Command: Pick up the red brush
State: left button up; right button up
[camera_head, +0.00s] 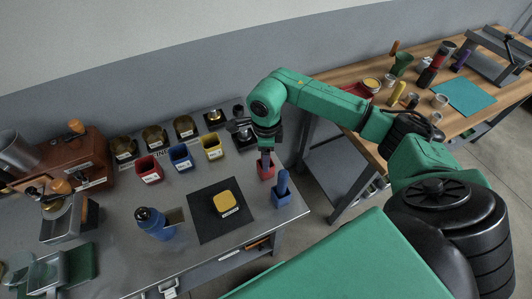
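The red item (266,173), which I take for the red brush or its red base, stands near the right end of the grey metal table. A short dark-blue piece shows just above it, and its upper part is hidden by my gripper. My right gripper (265,152) points down directly over it, with its fingertips at or just above its top. I cannot tell whether the fingers are closed on it. A blue brush (282,187) stands upright close by, to the right and nearer. My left gripper is not in view.
A brown roaster (70,160) stands left. A wooden table (330,77) with tools is at right.

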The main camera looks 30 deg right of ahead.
jog(key=shift+w, duration=0.1)
jog(key=shift+c, duration=0.9)
grip_shut()
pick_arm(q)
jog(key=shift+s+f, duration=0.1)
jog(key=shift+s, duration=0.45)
pick_arm(e)
jog(key=shift+r, duration=0.1)
